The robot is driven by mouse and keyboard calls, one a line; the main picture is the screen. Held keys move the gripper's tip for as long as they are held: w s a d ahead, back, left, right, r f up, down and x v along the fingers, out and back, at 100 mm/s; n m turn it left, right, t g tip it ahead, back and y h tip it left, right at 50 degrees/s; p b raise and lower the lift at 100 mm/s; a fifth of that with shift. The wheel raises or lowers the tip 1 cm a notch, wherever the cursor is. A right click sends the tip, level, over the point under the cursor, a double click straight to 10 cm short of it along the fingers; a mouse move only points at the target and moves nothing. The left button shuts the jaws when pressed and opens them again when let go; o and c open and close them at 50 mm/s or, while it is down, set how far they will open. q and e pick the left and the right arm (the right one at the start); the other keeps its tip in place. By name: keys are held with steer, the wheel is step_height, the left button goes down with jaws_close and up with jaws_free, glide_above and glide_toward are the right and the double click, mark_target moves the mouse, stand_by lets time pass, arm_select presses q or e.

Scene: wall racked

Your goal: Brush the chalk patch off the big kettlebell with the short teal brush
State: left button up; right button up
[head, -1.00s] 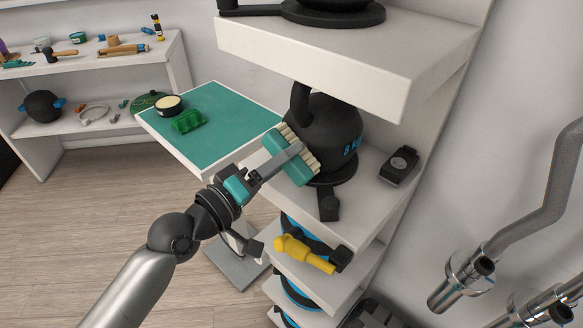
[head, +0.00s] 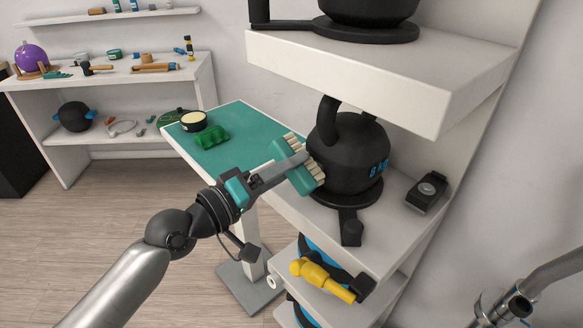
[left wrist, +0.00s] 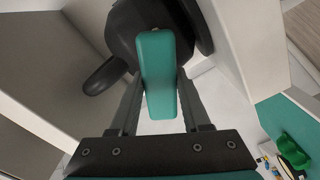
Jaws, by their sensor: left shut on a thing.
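The big black kettlebell (head: 342,158) with blue lettering stands on a dark round base on the white shelf in the head view. It also shows at the top of the left wrist view (left wrist: 125,28). No chalk patch shows on its visible side. My left gripper (head: 293,163) is shut on the short teal brush (head: 303,181), whose pale bristles face the kettlebell's left side. I cannot tell whether the bristles touch it. The brush's teal back (left wrist: 156,75) lies between the fingers in the left wrist view. My right gripper is out of view.
A shelf board (head: 350,80) overhangs the kettlebell. A small black device (head: 427,190) lies to its right, and a yellow-handled tool (head: 320,278) below. A green table (head: 235,150) with a tin (head: 193,121) and green object (head: 212,137) stands left.

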arm_select(q)
steer(key=shift+b+v, duration=0.5)
steer(key=shift+v, duration=2.3)
steer(key=b+v, duration=0.1)
steer(key=v, duration=0.2)
steer(key=shift+d, duration=0.1)
steer(key=s+a+f+n+t+y, duration=0.6)
steer(key=a+n+y, duration=0.4)
steer(key=y, duration=0.3)
steer(key=shift+s+y, duration=0.4)
steer(key=shift+s, duration=0.45)
